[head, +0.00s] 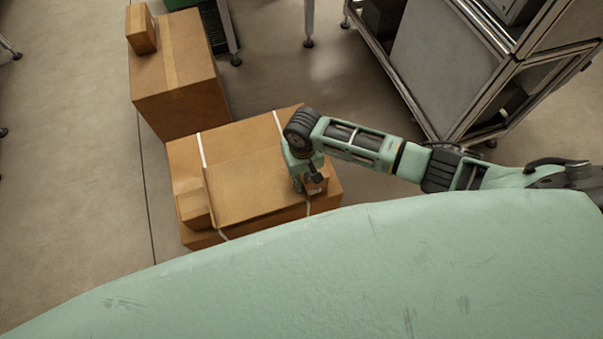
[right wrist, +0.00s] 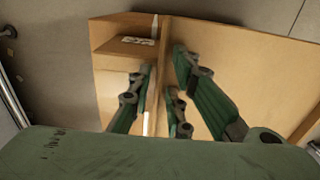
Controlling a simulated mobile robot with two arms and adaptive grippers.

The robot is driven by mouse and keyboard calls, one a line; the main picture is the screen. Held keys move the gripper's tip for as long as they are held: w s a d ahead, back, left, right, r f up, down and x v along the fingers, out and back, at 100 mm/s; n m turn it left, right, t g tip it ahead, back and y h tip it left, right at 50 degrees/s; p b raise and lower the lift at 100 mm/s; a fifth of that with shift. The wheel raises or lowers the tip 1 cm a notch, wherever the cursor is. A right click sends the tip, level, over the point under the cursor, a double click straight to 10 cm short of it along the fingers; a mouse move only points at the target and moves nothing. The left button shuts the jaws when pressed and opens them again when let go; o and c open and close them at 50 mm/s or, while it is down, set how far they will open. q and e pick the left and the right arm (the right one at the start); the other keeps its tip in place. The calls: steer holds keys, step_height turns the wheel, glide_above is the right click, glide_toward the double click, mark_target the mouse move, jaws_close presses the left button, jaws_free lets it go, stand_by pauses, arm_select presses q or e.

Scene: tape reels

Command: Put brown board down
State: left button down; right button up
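A large brown cardboard box (head: 237,135) with white straps sits on the floor in the middle of the head view. A brown board (head: 255,186) shows as a flat panel at its top, and I cannot tell whether it rests on the box. My right gripper (head: 311,184) is at the board's right end. In the right wrist view, the fingers of my right gripper (right wrist: 163,85) are closed in on both sides of the board's upright edge (right wrist: 163,50). The fingertip contact is partly hidden. My left gripper is out of view.
Another tall carton (head: 172,75) with a small box (head: 141,28) on top stands behind on the left. A metal-framed cart (head: 450,75) stands at the upper right. The floor at the left (head: 70,170) is clear.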

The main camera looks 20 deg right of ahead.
steer(key=shift+o, duration=0.7)
steer(key=shift+r, duration=0.2)
step_height(320, 180, up, 12)
steer(key=shift+d+f, duration=0.15)
